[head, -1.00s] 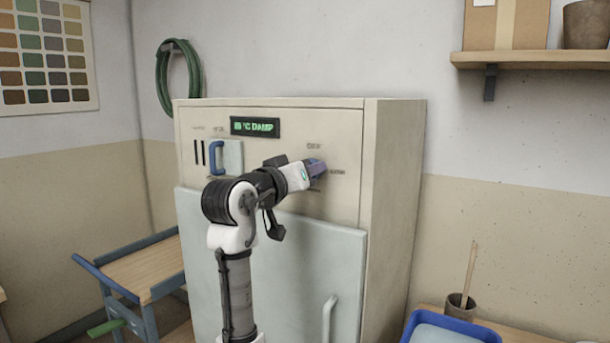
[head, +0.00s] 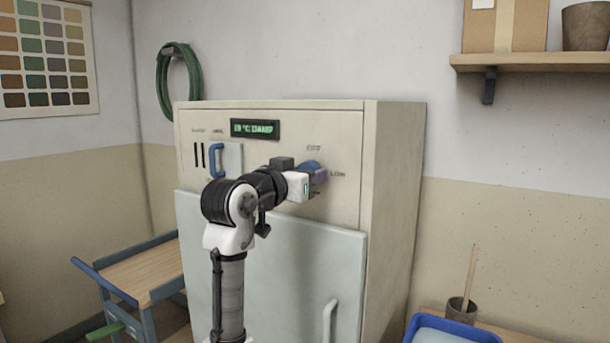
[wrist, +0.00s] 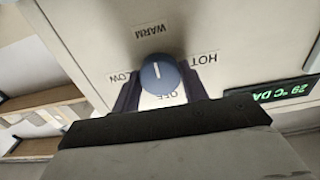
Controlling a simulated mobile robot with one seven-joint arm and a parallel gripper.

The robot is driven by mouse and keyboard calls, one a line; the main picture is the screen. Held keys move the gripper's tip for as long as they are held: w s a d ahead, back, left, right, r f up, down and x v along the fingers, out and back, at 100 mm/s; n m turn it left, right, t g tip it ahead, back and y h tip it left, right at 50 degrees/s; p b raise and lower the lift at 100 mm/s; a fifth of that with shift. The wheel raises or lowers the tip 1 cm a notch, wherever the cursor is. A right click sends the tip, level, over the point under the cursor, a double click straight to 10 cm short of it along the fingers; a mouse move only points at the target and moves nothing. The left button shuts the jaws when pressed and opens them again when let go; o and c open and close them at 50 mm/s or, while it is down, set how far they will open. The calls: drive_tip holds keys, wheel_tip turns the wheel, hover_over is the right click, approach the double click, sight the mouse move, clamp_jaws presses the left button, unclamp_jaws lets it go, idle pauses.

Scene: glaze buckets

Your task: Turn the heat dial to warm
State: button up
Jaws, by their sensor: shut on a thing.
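The heat dial (wrist: 160,76) is a round blue-grey knob with a white line on the cabinet's front panel. In the wrist view the line lies in the half of the knob towards the WARM label (wrist: 150,31). LOW (wrist: 121,76), HOT (wrist: 203,58) and OFF (wrist: 158,97) surround it. The dial also shows in the head view (head: 311,165), partly hidden by my gripper (head: 318,175). My gripper's dark purple fingers (wrist: 163,88) stand on either side of the dial, shut on it.
A green display (head: 255,129) on the cabinet (head: 392,200) shows a temperature reading. A blue handle (head: 216,160) is left of my arm, and the door handle (head: 329,320) is below. A wooden cart (head: 145,268) stands left, and a shelf (head: 540,60) hangs at upper right.

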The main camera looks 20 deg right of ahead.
drive_tip(key=shift+f, duration=0.1)
drive_tip(key=o, duration=1)
drive_tip(key=shift+a, duration=0.1)
drive_tip(key=b+v, duration=0.3)
drive_tip(key=v, duration=1)
drive_tip(key=shift+s+a, duration=0.2)
drive_tip(key=shift+s, duration=0.05)
